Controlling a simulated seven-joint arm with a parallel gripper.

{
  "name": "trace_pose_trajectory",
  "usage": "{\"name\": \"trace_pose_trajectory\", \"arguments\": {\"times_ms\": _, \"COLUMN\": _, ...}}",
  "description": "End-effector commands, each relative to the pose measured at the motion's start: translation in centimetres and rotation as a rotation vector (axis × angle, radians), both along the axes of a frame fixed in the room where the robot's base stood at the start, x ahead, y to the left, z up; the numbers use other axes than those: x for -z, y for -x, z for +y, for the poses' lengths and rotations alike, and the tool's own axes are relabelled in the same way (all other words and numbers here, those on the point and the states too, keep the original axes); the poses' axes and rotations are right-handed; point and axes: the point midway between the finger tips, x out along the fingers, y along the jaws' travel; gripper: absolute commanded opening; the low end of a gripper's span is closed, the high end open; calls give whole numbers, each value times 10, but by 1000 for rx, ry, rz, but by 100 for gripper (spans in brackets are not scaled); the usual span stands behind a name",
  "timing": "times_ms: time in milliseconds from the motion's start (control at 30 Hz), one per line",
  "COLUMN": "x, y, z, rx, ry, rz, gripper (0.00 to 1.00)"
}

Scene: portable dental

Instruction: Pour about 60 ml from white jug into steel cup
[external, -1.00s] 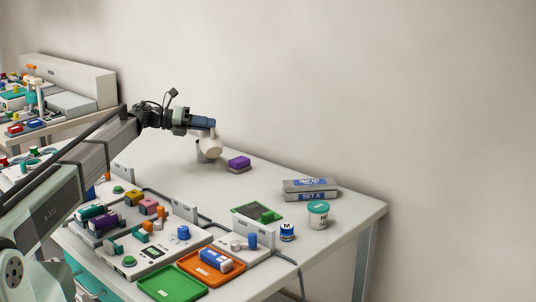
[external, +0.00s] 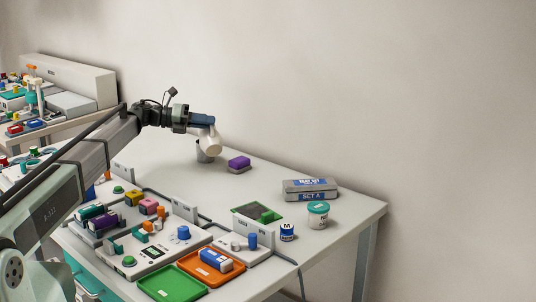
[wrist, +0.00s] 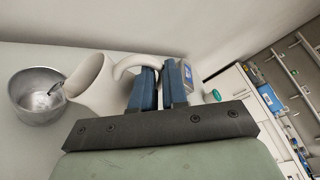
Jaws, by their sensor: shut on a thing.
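The white jug (wrist: 100,92) is held tilted by my gripper (wrist: 160,80), whose blue fingers are shut on its handle. The jug's open mouth faces the steel cup (wrist: 36,96) at the left of the wrist view. A thin stream or streak shows at the jug's lip, over the cup, and some liquid seems to lie in the cup. In the external view the jug (external: 209,141) is tipped above and beside the grey cup (external: 203,157), which stands upright on the table and is partly hidden.
A purple block on a grey base (external: 239,163) stands close to the right of the cup. Grey boxes (external: 310,189), a teal-lidded tub (external: 318,215) and coloured trays (external: 172,284) are farther off. The table between is clear.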

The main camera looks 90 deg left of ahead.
Motion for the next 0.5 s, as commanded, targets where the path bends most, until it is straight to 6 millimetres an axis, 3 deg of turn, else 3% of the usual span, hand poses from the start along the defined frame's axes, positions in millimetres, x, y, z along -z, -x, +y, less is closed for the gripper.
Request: {"name": "trace_pose_trajectory", "arguments": {"times_ms": 500, "x": -4, "y": 1, "z": 4, "rx": 0, "ry": 40, "rz": -15, "gripper": 0}}
